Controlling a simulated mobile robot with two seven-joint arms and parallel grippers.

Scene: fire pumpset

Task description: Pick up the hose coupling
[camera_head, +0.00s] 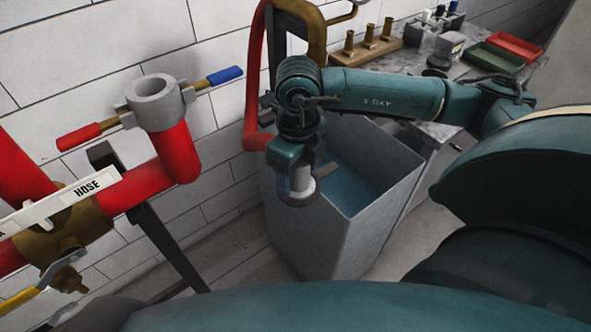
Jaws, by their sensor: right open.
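My right gripper (298,183) points down at the near left corner of a grey bin, with its arm coming in from the right. Its jaws are open. A pale grey cylinder with a wider ring at its lower end shows at the jaws; I cannot tell whether it is the hose coupling or part of the gripper. A grey ring-shaped fitting (157,106) with a red lever and a blue lever sits on an upturned red pipe at the left. Three brass fittings (368,38) stand on a wooden block at the back. My left gripper is not in view.
The grey bin (335,240) has a bluish inside. Red pipework (140,185) with a HOSE label (90,188) and brass valve fills the left. A bench (400,70) behind holds red (515,46) and green (492,58) trays.

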